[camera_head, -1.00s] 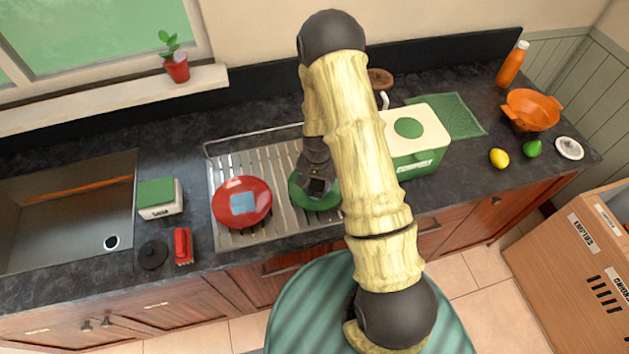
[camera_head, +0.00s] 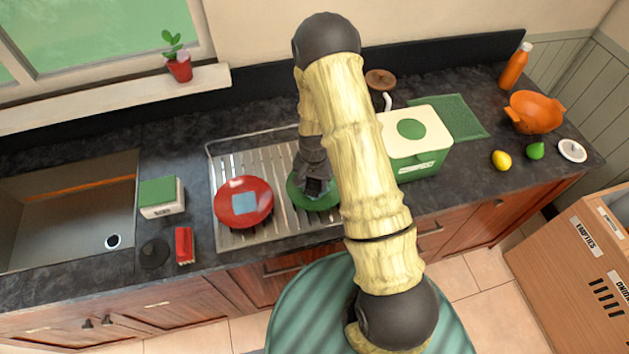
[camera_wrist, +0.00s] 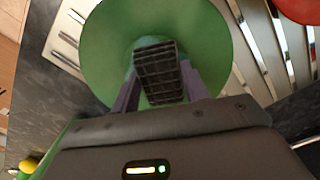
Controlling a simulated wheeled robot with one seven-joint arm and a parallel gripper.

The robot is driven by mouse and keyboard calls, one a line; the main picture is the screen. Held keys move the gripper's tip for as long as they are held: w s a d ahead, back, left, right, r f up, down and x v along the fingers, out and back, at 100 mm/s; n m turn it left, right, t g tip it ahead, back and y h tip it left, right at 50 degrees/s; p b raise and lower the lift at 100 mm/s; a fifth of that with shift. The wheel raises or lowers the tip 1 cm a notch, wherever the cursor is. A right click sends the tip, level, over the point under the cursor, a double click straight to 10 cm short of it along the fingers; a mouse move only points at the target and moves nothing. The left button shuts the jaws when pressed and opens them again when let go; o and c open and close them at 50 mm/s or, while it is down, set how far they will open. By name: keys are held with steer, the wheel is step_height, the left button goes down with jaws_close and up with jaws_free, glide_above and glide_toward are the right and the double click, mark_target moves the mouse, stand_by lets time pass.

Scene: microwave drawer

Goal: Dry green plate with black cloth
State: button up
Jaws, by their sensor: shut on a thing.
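The green plate (camera_head: 327,203) lies on the metal drying rack, partly hidden behind my arm. It fills the upper middle of the wrist view (camera_wrist: 108,42). The black cloth (camera_wrist: 158,72), dark with a grid pattern, is between my gripper's fingers. My gripper (camera_wrist: 157,88) is shut on the cloth and is over the plate. In the head view my gripper (camera_head: 318,186) points down at the plate. I cannot tell whether the cloth touches the plate.
A red plate (camera_head: 228,208) with a blue cloth (camera_head: 244,202) on it lies left of the green plate on the rack (camera_head: 262,238). A green and white box (camera_head: 424,172) stands close on the right. The sink (camera_head: 70,220) is at the far left.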

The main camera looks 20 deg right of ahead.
steer(key=shift+s+d, duration=0.45)
steer(key=shift+d, duration=0.2)
steer(key=shift+w+a, duration=0.1)
steer(key=shift+w+a, duration=0.35)
steer(key=shift+a, duration=0.25)
steer(key=shift+s+d, duration=0.1)
steer(key=shift+s+d+r, duration=0.1)
steer(key=shift+s+d, duration=0.25)
steer(key=shift+d, duration=0.25)
